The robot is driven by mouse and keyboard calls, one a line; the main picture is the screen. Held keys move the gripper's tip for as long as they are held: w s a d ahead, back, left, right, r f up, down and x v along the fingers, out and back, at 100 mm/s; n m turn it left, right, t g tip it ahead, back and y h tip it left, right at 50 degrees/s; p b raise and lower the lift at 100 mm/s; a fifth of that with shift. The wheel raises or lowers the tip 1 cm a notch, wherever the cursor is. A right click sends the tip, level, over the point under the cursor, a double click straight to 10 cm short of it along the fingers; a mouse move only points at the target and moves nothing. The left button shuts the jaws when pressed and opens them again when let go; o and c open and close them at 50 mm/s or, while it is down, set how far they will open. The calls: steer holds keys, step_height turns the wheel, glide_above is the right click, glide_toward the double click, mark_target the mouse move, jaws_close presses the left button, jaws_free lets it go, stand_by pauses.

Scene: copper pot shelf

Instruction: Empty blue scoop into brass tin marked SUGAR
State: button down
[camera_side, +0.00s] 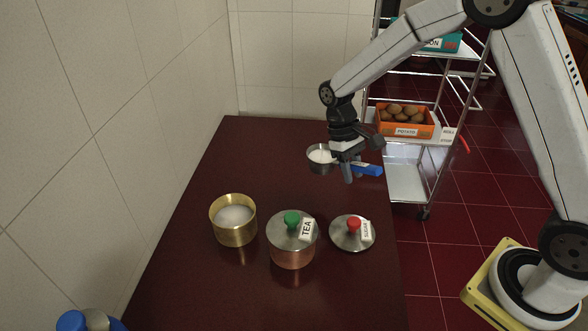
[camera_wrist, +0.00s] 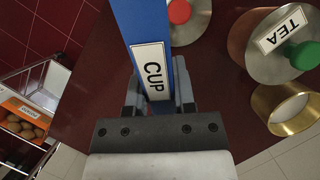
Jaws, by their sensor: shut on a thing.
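The blue scoop has a long blue handle (camera_side: 370,170) and a metal bowl (camera_side: 320,168) with white contents, and looks about level. My gripper (camera_side: 350,172) is shut on the handle. In the wrist view, the handle (camera_wrist: 138,22), labelled CUP, runs between my gripper's fingers (camera_wrist: 158,95); the scoop's bowl is out of that view. The open brass tin (camera_side: 234,235) holds white contents and stands left of and nearer than the scoop; it also shows in the wrist view (camera_wrist: 268,108). A steel lid (camera_side: 345,242) with a red knob and a SUGAR tag lies flat on the table.
A copper pot (camera_side: 292,257) with a green-knobbed lid tagged TEA stands between the brass tin and the loose lid. A blue-topped object (camera_side: 72,320) is at the near left edge. A trolley (camera_side: 405,185) with an orange POTATO crate (camera_side: 405,131) stands behind right. The table's back left is clear.

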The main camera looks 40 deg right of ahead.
steer(key=w+a, duration=0.2)
steer(key=a, duration=0.3)
steer(key=w+a+r, duration=0.1)
steer(key=w+a, duration=0.1)
steer(key=a, duration=0.4)
steer(key=w+a+r, duration=0.1)
steer(key=a, duration=0.4)
steer(key=shift+w+a+r, duration=0.2)
steer(key=shift+w+a, duration=0.05)
steer(key=shift+w, duration=0.15)
steer(key=s+a+r, duration=0.2)
steer(key=a, duration=1.3)
steer(key=shift+a+r, duration=0.3)
steer(key=shift+a, duration=0.05)
steer(key=shift+d+f, duration=0.2)
steer(key=shift+d, duration=0.05)
steer(key=d+f+n+g+y, duration=0.1)
steer(key=d+y, duration=0.3)
steer(key=y, duration=0.5)
steer(key=d+f+n+g+y, duration=0.2)
steer(key=d+f+n+y, duration=0.1)
steer(key=y, duration=0.6)
steer(key=shift+d+f+n, duration=0.25)
steer(key=shift+d+n, duration=0.3)
steer(key=shift+n, duration=0.15)
